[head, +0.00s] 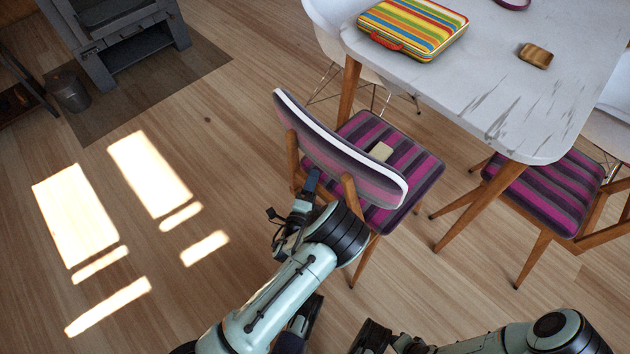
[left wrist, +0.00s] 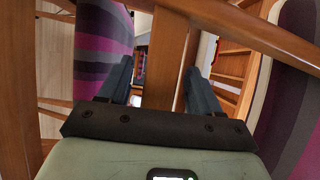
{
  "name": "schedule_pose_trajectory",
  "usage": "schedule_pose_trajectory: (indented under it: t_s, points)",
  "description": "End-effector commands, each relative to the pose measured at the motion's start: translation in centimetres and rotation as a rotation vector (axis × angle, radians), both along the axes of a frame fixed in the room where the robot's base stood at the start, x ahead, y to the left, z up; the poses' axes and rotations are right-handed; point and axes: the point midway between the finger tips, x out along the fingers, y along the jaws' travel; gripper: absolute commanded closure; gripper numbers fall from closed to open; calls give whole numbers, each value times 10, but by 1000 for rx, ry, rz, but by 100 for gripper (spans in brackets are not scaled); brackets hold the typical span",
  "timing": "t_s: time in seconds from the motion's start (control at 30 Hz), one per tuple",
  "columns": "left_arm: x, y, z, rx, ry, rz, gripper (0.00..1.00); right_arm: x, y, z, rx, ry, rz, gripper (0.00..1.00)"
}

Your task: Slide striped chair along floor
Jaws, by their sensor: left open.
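The striped chair (head: 412,165) has a purple, pink and dark striped seat, wooden legs and a curved backrest with a pale edge. It stands upright by the near left side of the table, its backrest towards me. My left gripper (head: 311,184) is low behind the backrest, partly hidden by its own wrist. In the left wrist view its two blue fingers (left wrist: 158,82) are open, one on each side of a wooden post (left wrist: 168,55) of the chair. Contact with the post cannot be told. My right gripper (head: 370,338) is at the bottom edge, its jaws unclear.
A white worn table (head: 500,95) holds a striped case (head: 415,28) and a small brown item (head: 536,55). A small pale block (head: 381,151) lies on the chair seat. Another striped chair (head: 550,190) stands right. A stove (head: 115,35) and bucket (head: 70,92) are far left. Left floor is clear.

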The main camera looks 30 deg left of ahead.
Motion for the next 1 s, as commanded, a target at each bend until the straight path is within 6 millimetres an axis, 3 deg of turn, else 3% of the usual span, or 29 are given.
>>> schedule_pose_trajectory:
  t_s: [0.2, 0.5, 0.57, 0.7, 1.0]
  points:
    - [16, 2, 0, 0, 0, -1, 36, -8, -1, -7, 1, 27, -2, 57]
    - [17, 2, 0, 0, 1, 0, 36, -9, -1, -7, 1, 30, -3, 57]
    - [17, 2, 0, 0, 1, 0, 52, -9, -1, -7, 1, 30, -3, 57]
    - [17, 2, 0, 0, 1, 0, 98, -9, -1, -7, 1, 29, -2, 57]
    - [17, 2, 0, 0, 0, -1, 100, -9, -1, -7, 2, 29, -2, 57]
